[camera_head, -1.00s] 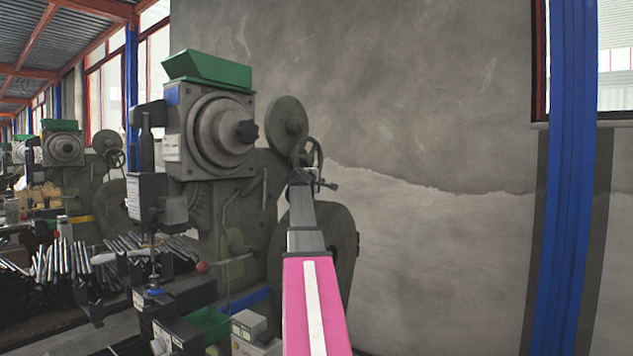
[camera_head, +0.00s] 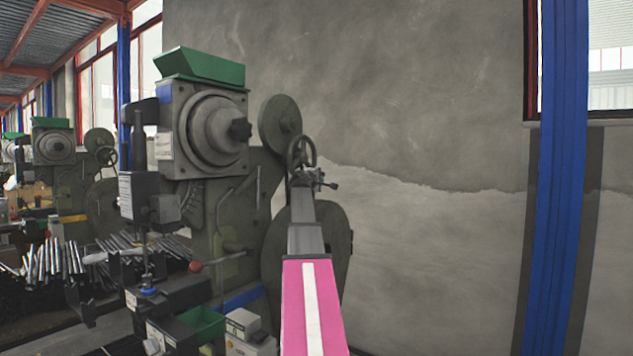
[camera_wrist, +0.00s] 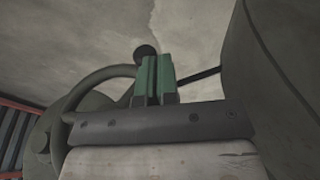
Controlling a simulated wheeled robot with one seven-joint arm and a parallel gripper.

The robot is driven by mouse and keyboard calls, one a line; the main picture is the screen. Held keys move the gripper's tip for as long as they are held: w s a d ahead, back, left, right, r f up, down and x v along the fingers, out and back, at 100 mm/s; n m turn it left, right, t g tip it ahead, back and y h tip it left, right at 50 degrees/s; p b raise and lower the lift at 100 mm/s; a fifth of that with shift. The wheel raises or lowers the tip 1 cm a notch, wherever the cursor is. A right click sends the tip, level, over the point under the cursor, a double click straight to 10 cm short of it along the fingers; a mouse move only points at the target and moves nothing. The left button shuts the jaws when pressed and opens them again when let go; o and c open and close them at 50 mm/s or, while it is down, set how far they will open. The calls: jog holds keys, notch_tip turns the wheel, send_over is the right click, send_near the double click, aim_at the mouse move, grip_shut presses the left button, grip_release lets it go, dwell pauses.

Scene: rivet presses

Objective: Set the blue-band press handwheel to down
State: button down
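The blue-band press (camera_head: 245,195) stands left of centre in the head view, with a blue band (camera_head: 242,298) low on its frame. Its handwheel (camera_head: 301,151) is a small dark spoked wheel on the right side, in front of the wall. My gripper (camera_head: 305,180) is at the wheel's lower edge in the head view. In the wrist view, my gripper's green fingertips (camera_wrist: 155,76) are close together with only a thin dark line between them. The wheel's curved rim (camera_wrist: 98,78) runs up behind them, and a dark round knob (camera_wrist: 146,52) shows just beyond. Contact is unclear.
A large grey disc (camera_head: 330,245) of the press is close behind my arm. A second press (camera_head: 60,165) with a yellow band stands farther left. Metal rods (camera_head: 55,260) lie at left. A blue column (camera_head: 557,180) and bare wall are at right.

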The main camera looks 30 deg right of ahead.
jog(key=shift+w+d+r, duration=0.1)
jog(key=shift+w+d, duration=0.1)
jog(key=shift+d, duration=0.2)
dwell(0.5)
jog(key=s+a+f, duration=0.7)
jog(key=a, duration=0.2)
jog(key=shift+a, duration=0.4)
